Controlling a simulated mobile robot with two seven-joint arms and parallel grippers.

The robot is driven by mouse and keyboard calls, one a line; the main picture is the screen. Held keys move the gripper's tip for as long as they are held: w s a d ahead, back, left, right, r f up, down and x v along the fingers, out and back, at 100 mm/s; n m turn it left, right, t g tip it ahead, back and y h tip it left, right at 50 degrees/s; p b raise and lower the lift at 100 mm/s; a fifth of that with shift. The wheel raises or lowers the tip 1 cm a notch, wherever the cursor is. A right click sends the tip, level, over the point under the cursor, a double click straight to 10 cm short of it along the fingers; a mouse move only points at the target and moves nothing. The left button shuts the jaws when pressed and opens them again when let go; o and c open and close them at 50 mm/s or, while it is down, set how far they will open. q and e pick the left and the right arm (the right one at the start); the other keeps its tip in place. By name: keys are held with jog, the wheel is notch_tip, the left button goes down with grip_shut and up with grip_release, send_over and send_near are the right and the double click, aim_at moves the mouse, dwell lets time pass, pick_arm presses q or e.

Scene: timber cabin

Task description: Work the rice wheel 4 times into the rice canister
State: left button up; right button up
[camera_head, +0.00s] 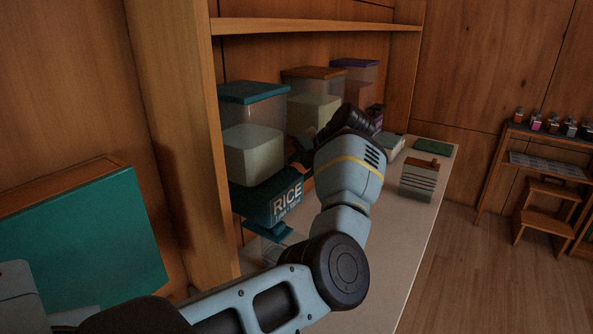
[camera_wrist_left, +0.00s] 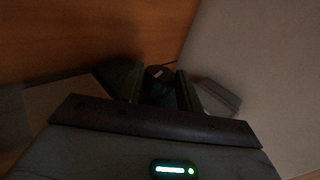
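The rice dispenser (camera_head: 288,200) has a teal lid, a clear hopper of pale grain and a teal base marked RICE. A clear container (camera_head: 262,248), seemingly the rice canister, stands below its spout, partly covered by my left arm. In the left wrist view, the two fingers of my left gripper (camera_wrist_left: 159,88) stand apart on either side of a dark round part (camera_wrist_left: 158,73), probably the rice wheel. Contact is too dark to judge. My right gripper is not in view.
A dispenser with an orange lid (camera_head: 314,73) and one with a purple lid (camera_head: 354,63) stand farther along the counter (camera_head: 385,265). A teal panel (camera_head: 85,250) is at left. A rack with jars (camera_head: 550,127) stands at right.

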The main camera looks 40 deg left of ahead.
pick_arm(q)
jog(key=c, duration=0.5)
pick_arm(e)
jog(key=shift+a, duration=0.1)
pick_arm(q)
jog(key=shift+y, duration=0.4)
